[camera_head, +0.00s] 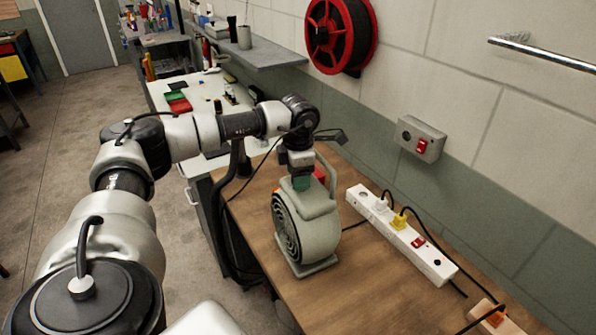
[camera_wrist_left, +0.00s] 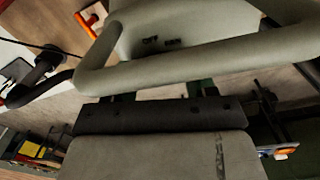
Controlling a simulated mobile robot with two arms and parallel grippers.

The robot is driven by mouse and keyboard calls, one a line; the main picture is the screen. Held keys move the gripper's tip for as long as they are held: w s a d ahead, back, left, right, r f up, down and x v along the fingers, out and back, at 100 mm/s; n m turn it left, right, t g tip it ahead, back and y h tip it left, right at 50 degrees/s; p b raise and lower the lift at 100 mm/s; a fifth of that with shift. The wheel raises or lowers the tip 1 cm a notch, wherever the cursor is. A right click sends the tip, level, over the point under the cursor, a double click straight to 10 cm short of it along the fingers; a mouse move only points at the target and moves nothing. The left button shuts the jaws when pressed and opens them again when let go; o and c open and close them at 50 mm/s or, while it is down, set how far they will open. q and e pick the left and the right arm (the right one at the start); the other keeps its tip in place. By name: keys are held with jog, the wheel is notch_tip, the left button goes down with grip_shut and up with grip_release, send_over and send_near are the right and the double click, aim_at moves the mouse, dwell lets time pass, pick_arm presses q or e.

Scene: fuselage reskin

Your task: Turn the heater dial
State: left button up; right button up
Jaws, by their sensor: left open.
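The heater (camera_head: 318,232) is a rounded grey-green unit with a round front grille, upright on the wooden bench (camera_head: 375,288). My left gripper (camera_head: 301,183) points down at the top of the heater, beside its carrying handle. I cannot tell whether it touches. In the left wrist view, the heater's handle (camera_wrist_left: 200,62) crosses the picture close to the camera, and the heater's top (camera_wrist_left: 180,22) with small dark markings lies behind it. The left gripper is open. The heater dial is not clearly visible; the gripper and handle cover much of the top. My right gripper is out of view.
A white power strip (camera_head: 400,236) with a yellow plug lies right of the heater, with cables around it. A wall switch box (camera_head: 420,138) and a red cable reel (camera_head: 340,35) are on the wall. A cluttered white table (camera_head: 190,98) stands behind. The bench front is clear.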

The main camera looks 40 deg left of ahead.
pick_arm(q)
jog(key=shift+f, duration=0.1)
jog(key=c, duration=0.9)
jog(key=shift+f+n+b, duration=0.1)
jog(key=shift+n+b, duration=0.3)
jog(key=shift+n, duration=1.9)
jog(key=o, duration=0.9)
